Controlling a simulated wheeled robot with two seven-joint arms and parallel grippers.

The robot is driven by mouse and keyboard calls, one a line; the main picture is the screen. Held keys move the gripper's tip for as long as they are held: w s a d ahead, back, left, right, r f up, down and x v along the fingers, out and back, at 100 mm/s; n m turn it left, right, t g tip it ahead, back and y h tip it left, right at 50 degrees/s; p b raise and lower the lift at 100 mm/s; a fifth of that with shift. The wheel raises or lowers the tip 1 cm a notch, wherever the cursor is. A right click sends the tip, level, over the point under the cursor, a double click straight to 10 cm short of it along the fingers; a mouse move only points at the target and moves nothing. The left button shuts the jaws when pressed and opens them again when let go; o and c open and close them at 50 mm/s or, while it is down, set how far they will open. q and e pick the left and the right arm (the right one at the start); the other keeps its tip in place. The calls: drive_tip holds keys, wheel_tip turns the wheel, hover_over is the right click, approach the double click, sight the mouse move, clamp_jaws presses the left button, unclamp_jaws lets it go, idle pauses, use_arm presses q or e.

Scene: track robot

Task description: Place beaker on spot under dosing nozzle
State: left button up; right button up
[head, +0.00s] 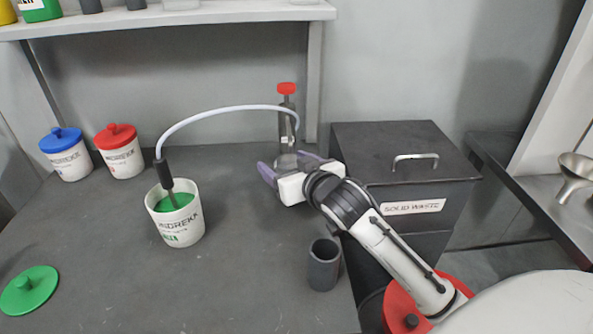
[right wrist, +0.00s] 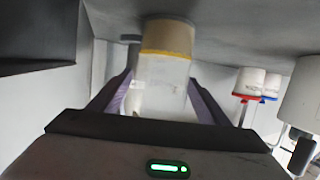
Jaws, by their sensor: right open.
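A clear beaker (head: 286,161) stands at the foot of the dosing stand (head: 285,120), below the end of its white tube. My right gripper (head: 288,170) is open with its purple fingers on either side of the beaker. In the upside-down right wrist view the beaker (right wrist: 163,85) shows between the fingers (right wrist: 160,100), with a tan band near its base. I cannot tell whether either finger touches it. The spot under the beaker is hidden. My left gripper is not in view.
The tube runs to a white tub (head: 178,228) of green content. Blue-lidded (head: 68,155) and red-lidded (head: 120,152) tubs stand at the back left. A green lid (head: 29,291) lies front left. A grey cup (head: 323,265) stands near my right forearm. A solid waste bin (head: 395,155) is right.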

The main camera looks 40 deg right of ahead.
drive_tip(key=v, duration=1.1)
drive_tip(key=shift+d, duration=0.1)
idle(1.6)
